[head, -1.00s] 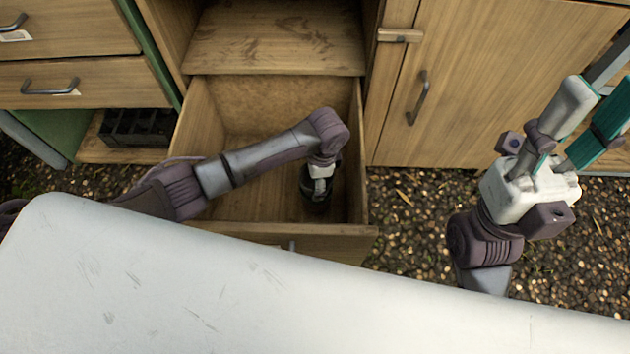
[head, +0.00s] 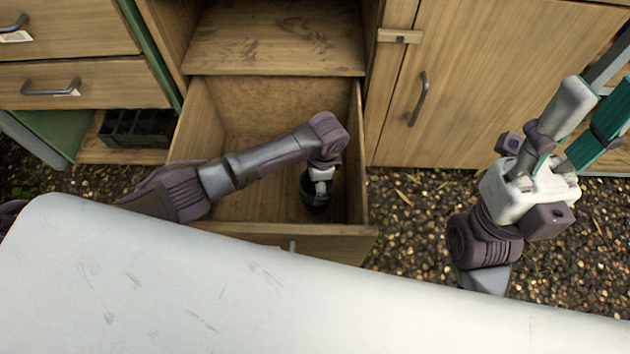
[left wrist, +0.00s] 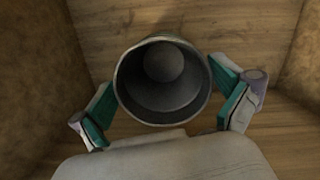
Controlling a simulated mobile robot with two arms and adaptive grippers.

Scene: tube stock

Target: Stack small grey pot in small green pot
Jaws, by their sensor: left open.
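A dark grey pot (left wrist: 140,92) stands in the open drawer, its round mouth facing the left wrist camera. It looks empty, with a round lighter bottom inside. In the head view the pot (head: 315,201) is mostly covered by my left gripper (head: 320,182). In the left wrist view my left gripper (left wrist: 168,104) is open, with one teal-padded finger on each side of the pot. I cannot tell whether the fingers touch it. My right gripper (head: 585,122) is raised at the right, its fingers apart and empty. I see no green pot.
The wooden drawer (head: 360,190) has walls close around the left gripper. A cupboard door (head: 480,80) is shut to the right. A black crate (head: 138,128) sits on a low shelf at the left. Pebbled ground lies open between the drawer and my right arm.

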